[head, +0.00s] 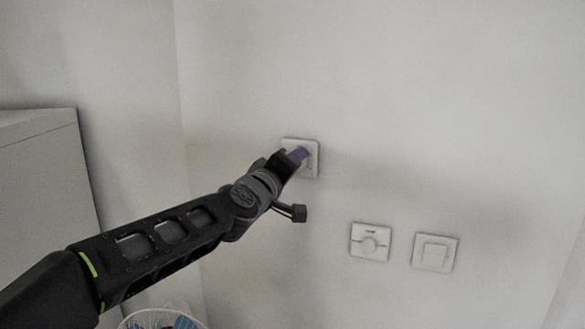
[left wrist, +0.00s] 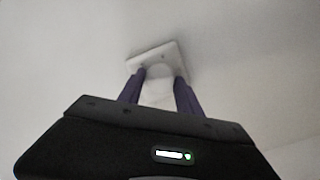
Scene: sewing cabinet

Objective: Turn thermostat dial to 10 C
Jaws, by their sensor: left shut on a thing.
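A white square wall plate (head: 313,165), which looks like the thermostat, is mounted on the wall; it also shows in the left wrist view (left wrist: 172,54). My left gripper (head: 301,155) reaches up to it from the lower left and covers much of its face. In the left wrist view my two purple fingers (left wrist: 160,81) stand on either side of the plate's round pale dial (left wrist: 160,71), shut on it. The dial's marks and its setting are too blurred and hidden to read. My right gripper is in neither view.
A grey cabinet (head: 40,180) stands at the left. A basket (head: 150,315) is below my arm. The wall around the plate is bare.

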